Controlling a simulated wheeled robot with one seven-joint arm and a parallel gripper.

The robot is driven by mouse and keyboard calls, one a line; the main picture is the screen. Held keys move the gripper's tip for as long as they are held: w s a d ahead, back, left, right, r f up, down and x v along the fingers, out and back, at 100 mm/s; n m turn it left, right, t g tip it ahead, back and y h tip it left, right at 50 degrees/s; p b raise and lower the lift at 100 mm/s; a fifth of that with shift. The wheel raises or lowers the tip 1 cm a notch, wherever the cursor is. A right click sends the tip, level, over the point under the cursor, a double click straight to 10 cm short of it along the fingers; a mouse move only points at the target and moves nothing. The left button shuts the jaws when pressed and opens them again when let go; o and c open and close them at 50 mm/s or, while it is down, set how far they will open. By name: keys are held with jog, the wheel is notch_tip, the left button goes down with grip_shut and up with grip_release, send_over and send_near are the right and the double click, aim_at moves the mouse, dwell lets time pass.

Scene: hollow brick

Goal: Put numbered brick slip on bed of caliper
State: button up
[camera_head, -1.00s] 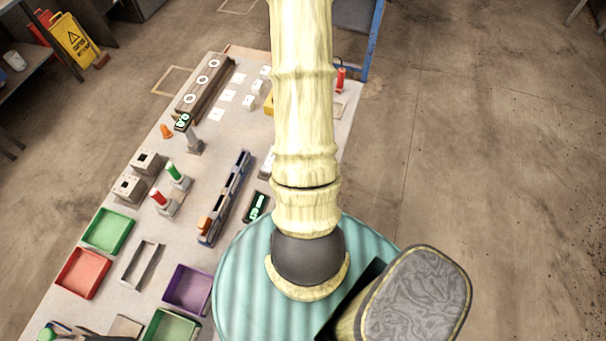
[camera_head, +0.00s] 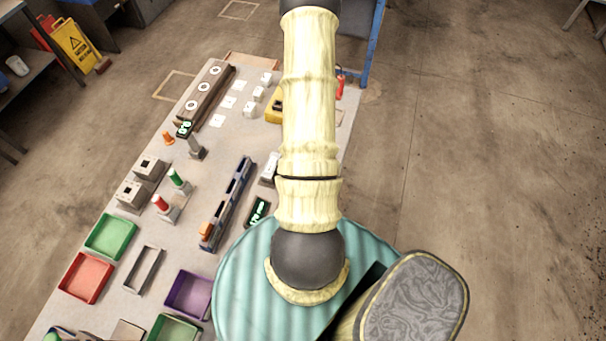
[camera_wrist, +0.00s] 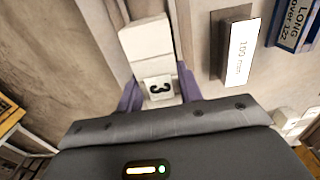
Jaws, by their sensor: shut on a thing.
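In the head view, my arm hides the gripper and held slip. A long dark blue-grey rail device with an orange part (camera_head: 226,205) lies mid-table and may be the caliper. A small display with green digits (camera_head: 258,211) is beside it.
In the wrist view, a "100 mm" plate (camera_wrist: 237,50) and a blue "LONG" sign (camera_wrist: 298,24) lie to the right. In the head view, several white blocks (camera_head: 250,109) stand at the back. Green (camera_head: 110,237), red (camera_head: 86,278) and purple (camera_head: 190,293) trays are front left.

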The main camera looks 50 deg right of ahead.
jog(key=shift+f+p, duration=0.4)
jog(key=shift+f, duration=1.15)
jog(key=shift+f, duration=0.15)
jog(key=o, duration=1.3)
jog(key=shift+c, duration=0.2)
jog(key=shift+r+b, duration=1.55)
jog(key=shift+r, duration=4.6)
